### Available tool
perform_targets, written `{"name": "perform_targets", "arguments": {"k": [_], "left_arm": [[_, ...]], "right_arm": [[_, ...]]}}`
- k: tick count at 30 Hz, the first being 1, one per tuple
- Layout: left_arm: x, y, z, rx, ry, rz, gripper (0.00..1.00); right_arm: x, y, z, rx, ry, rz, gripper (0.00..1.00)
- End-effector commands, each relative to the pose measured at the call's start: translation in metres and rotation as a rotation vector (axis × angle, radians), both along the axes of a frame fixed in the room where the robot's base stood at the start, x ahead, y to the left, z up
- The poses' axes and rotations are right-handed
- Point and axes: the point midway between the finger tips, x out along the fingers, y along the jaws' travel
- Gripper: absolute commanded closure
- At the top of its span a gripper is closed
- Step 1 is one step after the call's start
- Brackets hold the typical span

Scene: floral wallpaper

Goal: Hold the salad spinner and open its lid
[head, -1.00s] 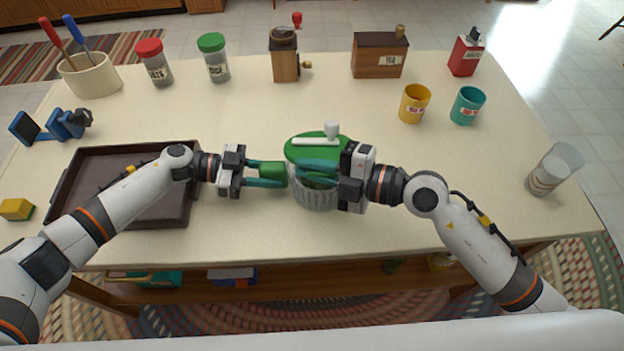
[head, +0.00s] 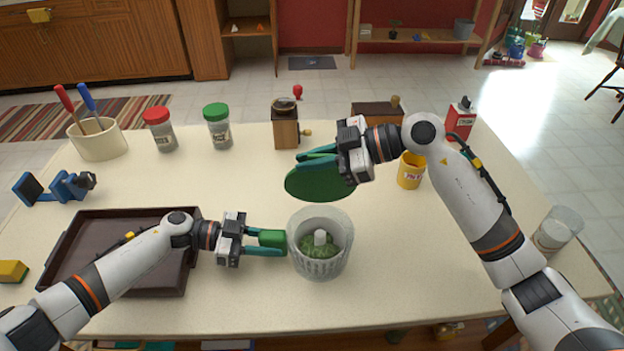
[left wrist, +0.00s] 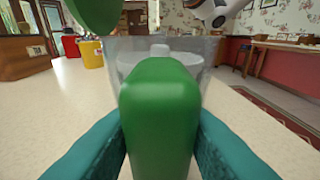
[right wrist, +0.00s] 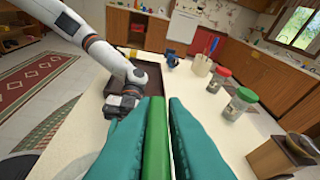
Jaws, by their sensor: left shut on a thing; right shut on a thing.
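The salad spinner bowl (head: 320,262) is clear, with green contents and a white centre post inside. It stands upright and uncovered on the table. My left gripper (head: 272,243) is shut on its green handle (head: 271,238); the handle fills the space between the fingers in the left wrist view (left wrist: 160,115). The green lid (head: 318,187) is in the air above and behind the bowl, apart from it. My right gripper (head: 322,163) is shut on the lid, whose edge shows between the teal fingers in the right wrist view (right wrist: 156,140).
A dark tray (head: 75,225) lies at the left, under my left arm. Jars, a grinder (head: 285,128) and a wooden box (head: 376,113) stand at the back. A yellow mug (head: 410,172) is near my right gripper. A clear glass (head: 556,232) stands far right.

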Motion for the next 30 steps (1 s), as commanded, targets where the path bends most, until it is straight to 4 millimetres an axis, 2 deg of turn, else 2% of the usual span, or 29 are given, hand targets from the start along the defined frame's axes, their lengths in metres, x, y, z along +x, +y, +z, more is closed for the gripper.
{"name": "perform_targets", "arguments": {"k": [3,12,21,30], "left_arm": [[-0.001,-0.001,0.000,-0.001,0.001,-0.003,0.91],[-0.001,-0.001,0.000,-0.002,0.001,-0.003,0.91],[-0.001,-0.001,0.000,-0.002,0.001,-0.004,0.91],[-0.001,-0.001,0.000,-0.002,0.001,-0.003,0.91]], "right_arm": [[0.016,-0.001,0.002,0.004,0.099,-0.003,1.00],[0.042,-0.002,0.001,0.017,0.279,0.000,1.00],[0.052,-0.004,-0.001,0.020,0.352,-0.001,1.00],[0.053,-0.004,-0.001,0.022,0.359,0.001,1.00]]}}
